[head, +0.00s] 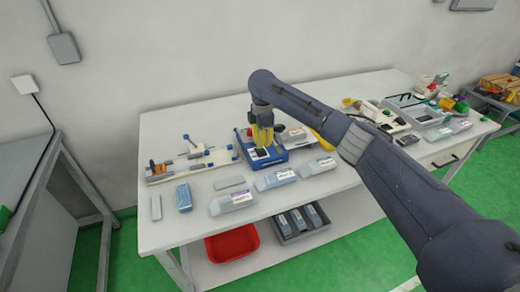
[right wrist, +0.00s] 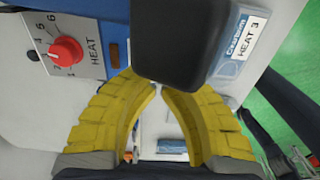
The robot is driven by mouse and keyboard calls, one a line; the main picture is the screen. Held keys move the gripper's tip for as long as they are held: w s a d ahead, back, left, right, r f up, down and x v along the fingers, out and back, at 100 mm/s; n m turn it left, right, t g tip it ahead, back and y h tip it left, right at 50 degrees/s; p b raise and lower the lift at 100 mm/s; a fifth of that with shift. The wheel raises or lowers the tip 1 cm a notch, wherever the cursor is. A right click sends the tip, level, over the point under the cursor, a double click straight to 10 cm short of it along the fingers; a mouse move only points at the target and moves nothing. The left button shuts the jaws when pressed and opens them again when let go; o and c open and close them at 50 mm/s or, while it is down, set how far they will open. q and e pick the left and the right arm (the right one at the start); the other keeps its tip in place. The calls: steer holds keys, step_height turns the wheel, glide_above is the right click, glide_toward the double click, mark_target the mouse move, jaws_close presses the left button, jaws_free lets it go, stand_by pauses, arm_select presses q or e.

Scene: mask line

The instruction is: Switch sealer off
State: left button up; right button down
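The sealer (head: 266,157) is a blue machine on the white table, with a dark part on top. In the right wrist view its white panel (right wrist: 66,28) shows a red HEAT knob (right wrist: 66,51) with numbers round it and a small dark button. My right gripper (head: 262,134) points down over the sealer. Its yellow fingers, also in the right wrist view (right wrist: 159,88), curve together with tips almost meeting beside a black block (right wrist: 180,45). Nothing shows between them. The block partly hides the tips. I cannot make out the power switch. My left gripper is out of view.
A card reading HEAT 3 (right wrist: 247,35) is beside the black block. Several packs, such as one at the front (head: 233,202), lie before the sealer. A jig (head: 190,160) stands left of it. A red tray (head: 232,243) and a grey crate (head: 300,222) sit on the lower shelf.

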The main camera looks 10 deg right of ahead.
mark_target(262, 151)
steer(key=shift+f, duration=1.9)
stand_by(1.2)
steer(key=shift+r, duration=3.5)
